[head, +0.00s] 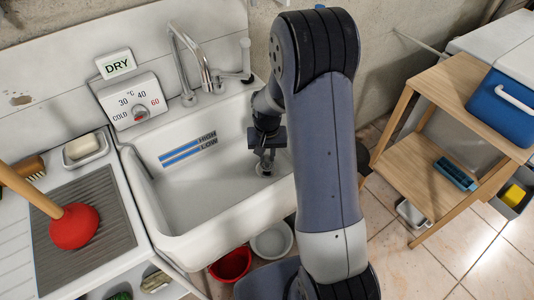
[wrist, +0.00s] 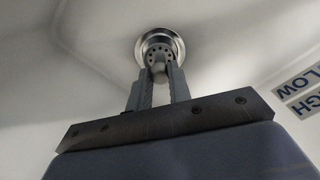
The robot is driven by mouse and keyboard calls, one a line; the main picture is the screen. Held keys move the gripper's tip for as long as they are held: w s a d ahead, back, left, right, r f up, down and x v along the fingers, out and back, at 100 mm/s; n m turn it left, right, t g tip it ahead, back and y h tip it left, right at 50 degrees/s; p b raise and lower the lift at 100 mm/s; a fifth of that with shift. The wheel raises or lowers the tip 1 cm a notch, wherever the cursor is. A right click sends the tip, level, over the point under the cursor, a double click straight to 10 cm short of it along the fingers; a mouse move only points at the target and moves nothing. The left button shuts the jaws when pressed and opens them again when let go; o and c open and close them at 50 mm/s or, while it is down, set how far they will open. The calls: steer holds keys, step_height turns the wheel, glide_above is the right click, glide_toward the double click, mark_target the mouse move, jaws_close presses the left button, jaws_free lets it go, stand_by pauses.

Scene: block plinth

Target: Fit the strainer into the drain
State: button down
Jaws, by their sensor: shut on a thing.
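The strainer (wrist: 160,51) is a small grey perforated disc with a knob, seen in the wrist view. My gripper (wrist: 159,74) is shut on its knob. The drain (wrist: 147,41) is a shiny metal ring in the basin floor, and the strainer appears inside its outline. I cannot tell whether the strainer rests in the drain or is held just above it. In the head view my gripper (head: 265,162) points down low in the white sink (head: 200,190), near the basin's right side. My arm and gripper hide part of the drain area there.
The faucet (head: 203,62) stands behind the basin, left of my arm. A temperature dial box (head: 132,103) and a DRY sign (head: 116,64) are at the back left. A red plunger (head: 74,226) rests on the drainboard. A wooden shelf (head: 415,170) stands to the right.

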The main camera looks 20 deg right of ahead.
steer(key=shift+f+b, duration=0.9)
steer(key=shift+f, duration=0.35)
steer(key=c, duration=0.7)
jaws_free()
steer(key=shift+c, duration=0.2)
steer(key=shift+r, duration=0.1)
steer(key=shift+r+p, duration=1.75)
steer(key=shift+r, duration=0.7)
